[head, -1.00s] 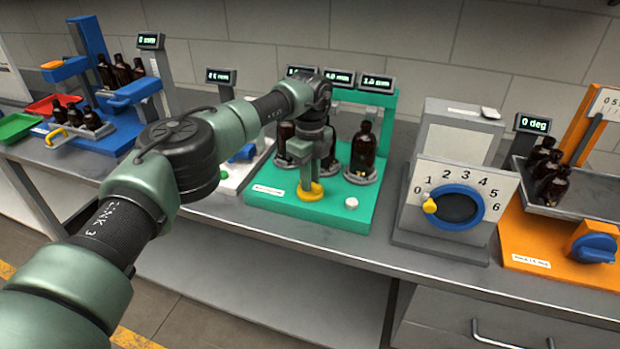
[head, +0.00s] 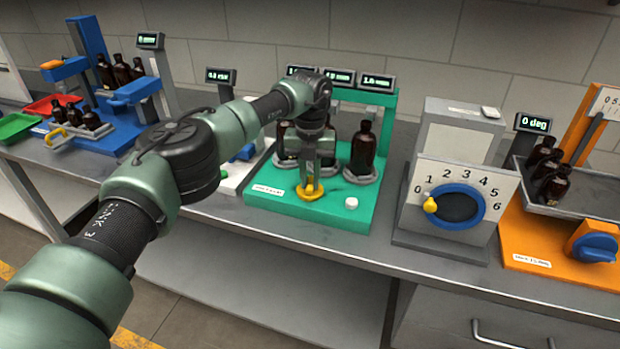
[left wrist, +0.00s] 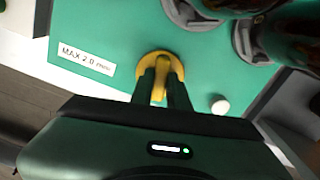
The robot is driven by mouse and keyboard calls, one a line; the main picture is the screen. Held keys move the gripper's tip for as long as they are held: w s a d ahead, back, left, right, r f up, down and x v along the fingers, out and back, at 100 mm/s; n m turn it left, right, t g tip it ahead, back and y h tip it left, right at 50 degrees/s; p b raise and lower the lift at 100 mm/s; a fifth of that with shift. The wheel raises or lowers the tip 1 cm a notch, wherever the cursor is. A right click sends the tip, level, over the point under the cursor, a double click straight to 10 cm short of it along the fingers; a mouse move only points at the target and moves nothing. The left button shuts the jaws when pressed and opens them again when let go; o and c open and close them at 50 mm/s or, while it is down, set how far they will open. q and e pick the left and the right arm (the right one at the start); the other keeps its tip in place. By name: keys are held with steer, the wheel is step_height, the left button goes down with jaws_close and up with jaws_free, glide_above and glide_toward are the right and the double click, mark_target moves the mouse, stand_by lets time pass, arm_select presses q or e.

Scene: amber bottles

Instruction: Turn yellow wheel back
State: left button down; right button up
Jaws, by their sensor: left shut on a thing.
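The yellow wheel (head: 311,193) sits flat at the front of the green machine's base (head: 270,205). It also shows in the left wrist view (left wrist: 144,66), with a raised yellow grip between my fingers. My left gripper (head: 309,180) points down at the wheel and is shut on that raised part; it shows in the left wrist view too (left wrist: 160,88). Amber bottles (head: 362,150) stand on round grey plates behind the wheel. Part of the bottles is hidden behind my arm. My right gripper is not in view.
A white knob (head: 351,202) is on the green base, right of the wheel. To the right stand a grey box with a blue dial (head: 458,207) and an orange tilting stand (head: 545,235). A blue machine (head: 95,125) stands far left. Small displays (head: 377,83) top the green frame.

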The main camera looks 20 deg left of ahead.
arm_select(q)
steer(key=m, duration=0.5)
steer(key=shift+m, duration=0.4)
steer(key=m, duration=1)
steer(key=shift+m, duration=0.4)
steer(key=shift+m+b, duration=0.3)
steer(key=shift+m, duration=1.8)
steer(key=shift+r, duration=0.1)
steer(key=c, duration=1.4)
jaws_free()
steer(key=shift+o, duration=0.2)
